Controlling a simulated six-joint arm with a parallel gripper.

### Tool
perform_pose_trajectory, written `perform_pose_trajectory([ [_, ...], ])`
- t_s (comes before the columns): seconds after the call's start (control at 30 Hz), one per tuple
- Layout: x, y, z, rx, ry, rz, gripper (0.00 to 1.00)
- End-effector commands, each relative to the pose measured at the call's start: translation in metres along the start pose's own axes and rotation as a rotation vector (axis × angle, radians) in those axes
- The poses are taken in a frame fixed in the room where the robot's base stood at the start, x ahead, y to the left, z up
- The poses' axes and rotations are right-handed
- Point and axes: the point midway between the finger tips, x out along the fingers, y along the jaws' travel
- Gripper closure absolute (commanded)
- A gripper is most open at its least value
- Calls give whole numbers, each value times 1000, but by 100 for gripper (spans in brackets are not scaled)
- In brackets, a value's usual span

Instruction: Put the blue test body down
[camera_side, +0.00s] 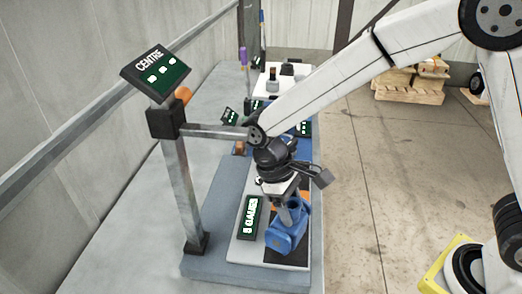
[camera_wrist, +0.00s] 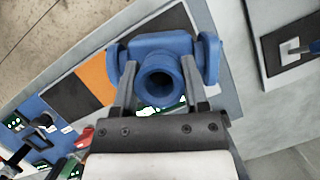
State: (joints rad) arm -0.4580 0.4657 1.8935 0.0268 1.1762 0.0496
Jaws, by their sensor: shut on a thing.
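The blue test body (camera_side: 287,236) is a valve-shaped piece with a round open neck and flanged ends. In the side view it is at the lower end of my gripper (camera_side: 286,208), over or on a black pad (camera_side: 292,254) on a pale plate. I cannot tell whether it touches the pad. In the wrist view the fingers of my gripper (camera_wrist: 160,86) are on either side of the neck of the blue test body (camera_wrist: 160,46), shut on it. The underside of the body is hidden.
A green label sign (camera_side: 250,217) stands left of the body. A post (camera_side: 182,190) with a "CENTRE" display (camera_side: 157,73) rises at the left. An orange pad (camera_wrist: 97,79) lies beside the black one in the wrist view. More stations stand farther back.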

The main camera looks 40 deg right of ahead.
Motion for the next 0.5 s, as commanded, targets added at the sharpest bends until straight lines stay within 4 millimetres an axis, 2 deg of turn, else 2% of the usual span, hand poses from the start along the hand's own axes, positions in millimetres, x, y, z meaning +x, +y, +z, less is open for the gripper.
perform_pose_trajectory([
  [0.2, 20, 0, -8, 0, -1, 0, 100],
  [0.5, 24, 0, -10, 0, 0, 0, 100],
])
